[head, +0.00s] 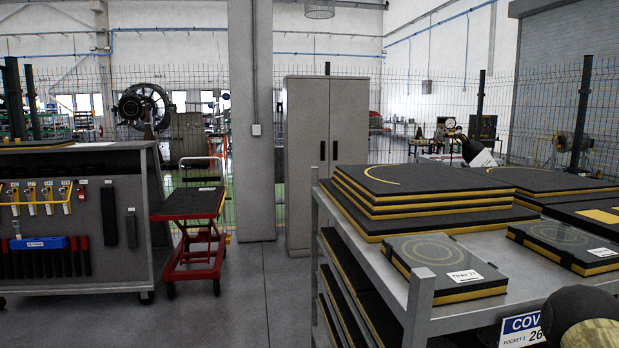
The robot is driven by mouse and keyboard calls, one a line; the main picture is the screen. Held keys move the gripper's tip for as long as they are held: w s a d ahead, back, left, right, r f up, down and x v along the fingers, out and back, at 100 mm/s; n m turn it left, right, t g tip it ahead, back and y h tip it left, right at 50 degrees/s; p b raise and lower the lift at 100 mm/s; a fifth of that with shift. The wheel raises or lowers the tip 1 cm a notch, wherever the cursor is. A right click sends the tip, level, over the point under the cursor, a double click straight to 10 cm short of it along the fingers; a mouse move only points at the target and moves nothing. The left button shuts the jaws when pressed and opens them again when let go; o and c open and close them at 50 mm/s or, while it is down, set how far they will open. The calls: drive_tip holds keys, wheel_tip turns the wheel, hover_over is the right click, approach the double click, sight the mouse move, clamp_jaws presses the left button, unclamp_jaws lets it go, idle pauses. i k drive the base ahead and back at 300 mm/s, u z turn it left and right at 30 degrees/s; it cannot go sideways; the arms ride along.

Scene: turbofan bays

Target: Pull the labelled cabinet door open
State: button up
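A tall grey two-door cabinet (327,140) stands on the floor beyond the near rack, just right of a wide grey pillar. Both its doors look shut, with two dark upright handles (328,150) side by side near the middle seam. I see no readable label on it, and its lower right part is hidden by the rack and stacked mats. My gripper cannot be made out in the head view, so its place relative to the doors does not show.
A grey rack (419,297) with foam trays (445,268) fills the right foreground. A red lift cart (190,232) and a grey tool cabinet (130,205) stand left. A pillar (252,120) adjoins the cabinet's left side.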

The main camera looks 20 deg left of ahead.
sight(308, 99)
drive_tip(key=u, duration=0.35)
drive_tip(key=k, duration=0.45)
drive_tip(key=u, duration=0.9)
drive_tip(key=i, duration=3.55)
drive_tip(key=z, duration=0.3)
drive_tip(key=i, duration=1.6)
drive_tip(key=z, duration=0.5)
drive_tip(key=i, duration=1.65)
drive_tip(key=z, duration=0.55)
drive_tip(key=i, duration=1.05)
drive_tip(key=z, duration=0.1)
